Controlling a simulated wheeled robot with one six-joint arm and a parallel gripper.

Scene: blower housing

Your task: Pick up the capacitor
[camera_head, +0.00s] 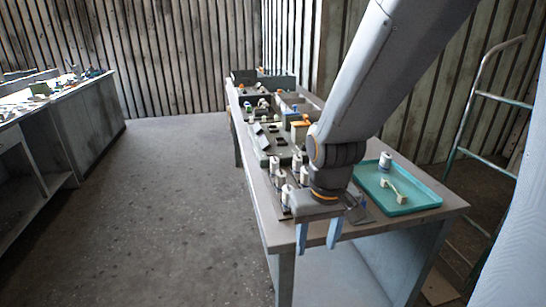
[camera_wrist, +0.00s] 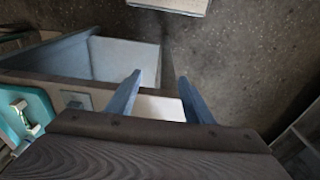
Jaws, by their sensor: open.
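My gripper (camera_head: 318,236) is open and empty, its two blue fingers pointing down at the table's front edge. In the wrist view, nothing is between the fingers (camera_wrist: 160,78). Several small white cylinders that look like capacitors (camera_head: 287,193) stand on the table left of my gripper. Another white cylinder (camera_head: 385,160) stands on the teal tray (camera_head: 408,206), right of my arm. I cannot tell which one is the task's capacitor. My arm hides part of the table.
A pale bar-shaped part (camera_head: 394,191) lies on the teal tray; it also shows in the wrist view (camera_wrist: 24,116). Parts and bins (camera_head: 262,77) fill the table's far end. Another workbench (camera_head: 75,125) is at left, with open floor (camera_head: 175,200) between. A metal rail frame (camera_head: 470,100) stands at right.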

